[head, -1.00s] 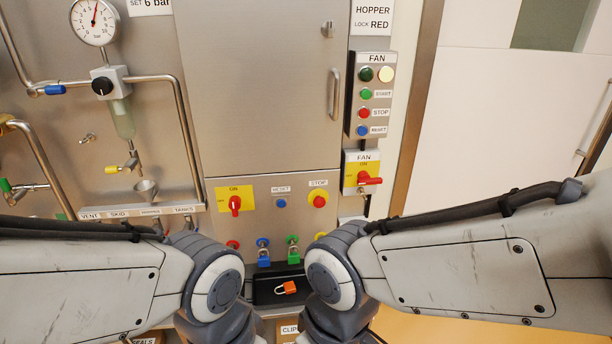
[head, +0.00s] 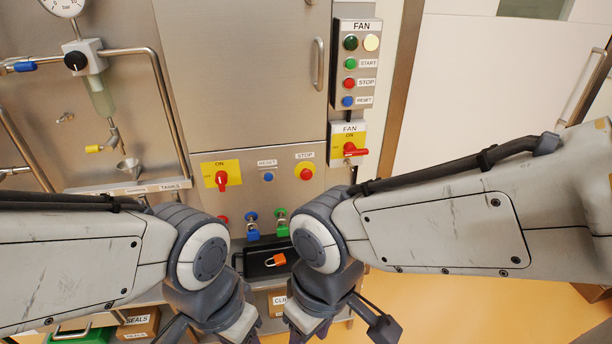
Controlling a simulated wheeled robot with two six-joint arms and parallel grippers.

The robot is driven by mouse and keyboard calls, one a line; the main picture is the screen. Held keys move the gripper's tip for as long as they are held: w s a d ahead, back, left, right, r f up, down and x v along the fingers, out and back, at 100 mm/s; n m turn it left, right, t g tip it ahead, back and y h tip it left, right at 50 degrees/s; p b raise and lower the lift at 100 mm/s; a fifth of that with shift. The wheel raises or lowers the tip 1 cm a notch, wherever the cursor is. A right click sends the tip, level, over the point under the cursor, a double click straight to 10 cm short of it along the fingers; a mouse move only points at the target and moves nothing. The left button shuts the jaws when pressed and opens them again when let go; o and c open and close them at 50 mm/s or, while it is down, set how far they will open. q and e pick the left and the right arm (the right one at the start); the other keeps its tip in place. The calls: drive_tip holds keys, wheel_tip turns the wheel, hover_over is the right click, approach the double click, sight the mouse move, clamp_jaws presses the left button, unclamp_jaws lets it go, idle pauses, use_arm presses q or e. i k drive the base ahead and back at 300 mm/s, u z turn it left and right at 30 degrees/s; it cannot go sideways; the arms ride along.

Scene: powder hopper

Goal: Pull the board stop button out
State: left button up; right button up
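The board stop button (head: 306,173) is a red mushroom button on a yellow plate under a STOP label, on the steel panel below the cabinet door. Nothing touches it. My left gripper (head: 236,338) and my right gripper (head: 309,335) are at the bottom of the head view, well below the button and apart from each other. Their fingertips are cut off by the frame edge, so I cannot tell whether they are open or shut.
A red rotary switch (head: 222,180) and a blue reset button (head: 268,177) sit left of the stop button. A fan box (head: 354,65) and fan switch (head: 350,148) are to the right. Below, a black tray (head: 262,270) holds an orange padlock (head: 276,260); blue and green padlocks hang above it.

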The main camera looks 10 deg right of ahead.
sight(306, 174)
drive_tip(key=z, duration=0.55)
drive_tip(key=k, duration=1.3)
drive_tip(key=u, duration=0.1)
drive_tip(key=i, duration=0.55)
drive_tip(key=u, duration=0.8)
drive_tip(key=i, duration=1)
drive_tip(key=z, duration=0.35)
